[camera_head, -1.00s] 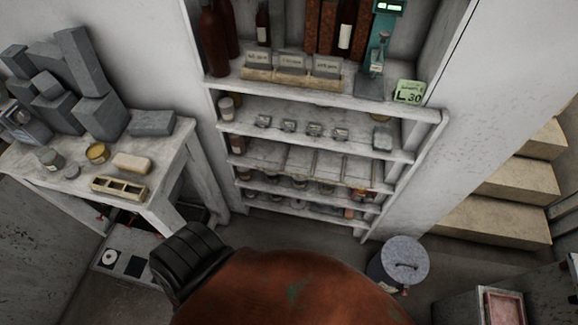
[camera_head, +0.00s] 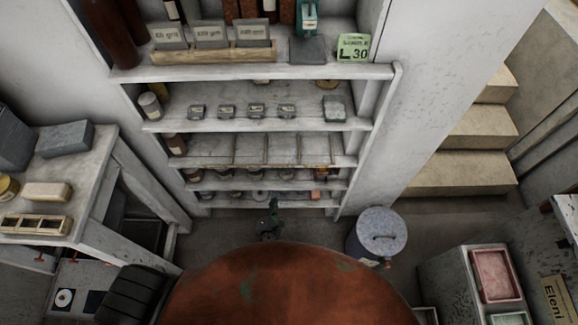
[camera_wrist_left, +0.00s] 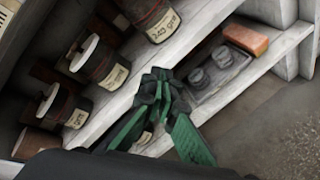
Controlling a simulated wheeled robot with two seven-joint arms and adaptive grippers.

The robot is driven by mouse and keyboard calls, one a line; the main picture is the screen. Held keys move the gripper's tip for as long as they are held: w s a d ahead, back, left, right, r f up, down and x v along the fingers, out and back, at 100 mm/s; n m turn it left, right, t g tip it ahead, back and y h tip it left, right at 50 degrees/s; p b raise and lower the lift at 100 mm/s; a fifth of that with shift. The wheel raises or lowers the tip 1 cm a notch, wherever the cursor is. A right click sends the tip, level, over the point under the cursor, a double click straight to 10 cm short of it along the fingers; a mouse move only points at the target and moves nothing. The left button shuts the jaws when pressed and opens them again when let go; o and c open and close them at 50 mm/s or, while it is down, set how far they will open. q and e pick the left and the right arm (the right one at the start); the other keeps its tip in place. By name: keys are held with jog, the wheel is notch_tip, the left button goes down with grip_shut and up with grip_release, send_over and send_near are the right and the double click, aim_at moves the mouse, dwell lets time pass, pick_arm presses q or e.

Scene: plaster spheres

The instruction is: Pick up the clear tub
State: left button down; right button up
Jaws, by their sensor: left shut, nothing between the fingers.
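My right gripper is not in view.
The white shelving (camera_head: 250,126) holds small tins, and jars (camera_wrist_left: 103,62) on lower shelves. A lidded grey bin (camera_head: 376,232) stands right of my left gripper. A workbench (camera_head: 95,170) is at left, steps (camera_head: 465,160) at right. Some floor before the shelving is clear.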

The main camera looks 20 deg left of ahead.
pick_arm(q)
jog(key=w+d+r+n+y+b, duration=0.2)
jog(key=w+d+r+n+b, duration=0.15)
jog(key=w+r+n, duration=0.7)
jog(key=w+f, duration=0.1)
jog(key=w, duration=0.1)
jog(key=w+a+f+n+b, duration=0.1)
jog(key=w, duration=0.2)
jog(key=w+a+n, duration=0.1)
jog(key=w, duration=0.2)
jog(key=shift+a+f+b, duration=0.15)
jog(key=shift+f+b, duration=0.15)
jog(key=shift+f, duration=0.7)
jog(key=shift+s+f+b, duration=0.15)
jog(key=shift+f+b, duration=0.1)
jog(key=shift+b, duration=0.1)
